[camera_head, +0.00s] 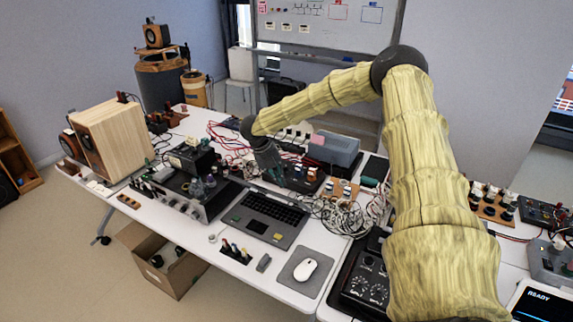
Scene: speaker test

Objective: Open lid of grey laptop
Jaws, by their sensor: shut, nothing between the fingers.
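The grey laptop (283,240) lies on the white table in front of my gripper. Its dark keyboard, a touchpad and a small yellow patch show, so the deck is uncovered. I cannot make out the lid clearly; the area behind the keyboard is crowded with my gripper and gear. My gripper (277,182) is shut and empty, pointing down just behind the keyboard's back edge. I cannot tell whether it touches the laptop.
A white mouse (305,269) on a grey pad is right of the laptop. Tangled cables (345,215) lie to its right, and a black amplifier (190,194) stands to its left. A wooden speaker (113,138) stands farther left. Little table is free.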

